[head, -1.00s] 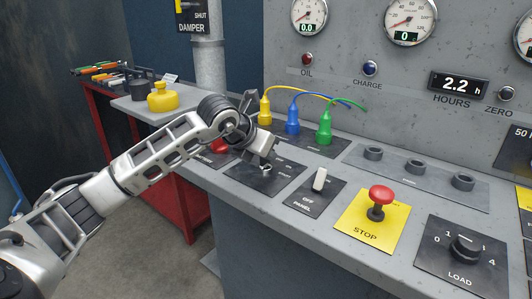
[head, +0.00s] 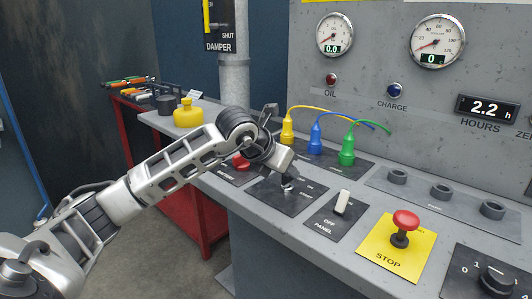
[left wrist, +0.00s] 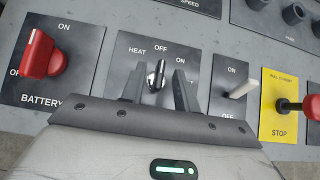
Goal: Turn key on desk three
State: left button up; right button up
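A small silver key (left wrist: 157,76) stands in a dark plate (left wrist: 128,52) marked HEAT, OFF and ON. In the left wrist view its tip points up towards OFF. My left gripper (left wrist: 157,90) is open, with one dark finger on each side of the key and gaps showing between. In the head view my left gripper (head: 284,170) reaches down over the key (head: 287,185) from the left and partly hides the plate. Whether the fingers touch the key cannot be told. My right gripper is not in view.
The red battery switch (left wrist: 41,55) is left of the key plate. The white panel switch (head: 342,202) and red STOP button (head: 405,220) are to its right. Yellow, blue and green plugs (head: 316,138) with cables stand behind. A yellow can (head: 187,113) stands further left.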

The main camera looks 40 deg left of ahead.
pick_arm(q)
jog(key=b+v, duration=0.1)
jog(key=v, duration=1.2)
jog(key=shift+s+r, duration=0.3)
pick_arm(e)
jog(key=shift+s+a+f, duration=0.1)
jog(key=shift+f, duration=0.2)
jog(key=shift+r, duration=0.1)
